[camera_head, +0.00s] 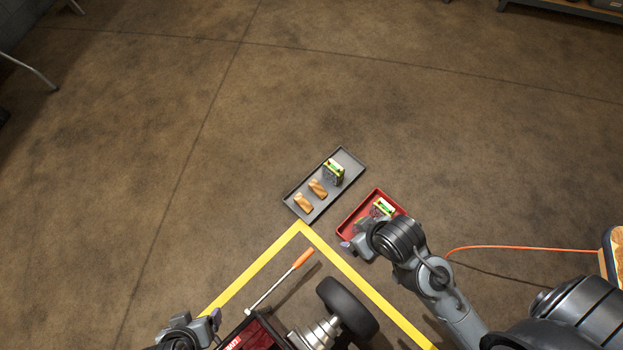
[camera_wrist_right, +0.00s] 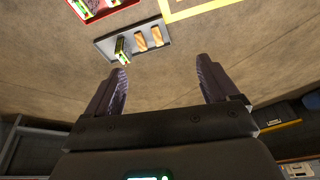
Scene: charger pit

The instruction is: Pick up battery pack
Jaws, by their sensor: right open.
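A green, black and white battery pack (camera_head: 334,171) stands on a dark grey tray (camera_head: 290,196), and it also shows in the right wrist view (camera_wrist_right: 122,50). A similar green and white pack (camera_head: 383,207) is in a red tray (camera_head: 366,199), partly hidden by my right arm. My right gripper (camera_head: 352,246) is over the near side of the red tray. In the right wrist view its fingers (camera_wrist_right: 163,78) are wide apart with nothing between them. My left gripper (camera_head: 210,322) is at the bottom left, away from both trays; its jaw gap is unclear.
Two tan blocks (camera_head: 318,189) lie beside the pack on the grey tray. Yellow floor tape (camera_head: 251,270) borders a cart-like device with a black wheel (camera_head: 347,307) and an orange-handled rod (camera_head: 303,259). An orange cable (camera_head: 520,248) runs right. The floor beyond the trays is clear.

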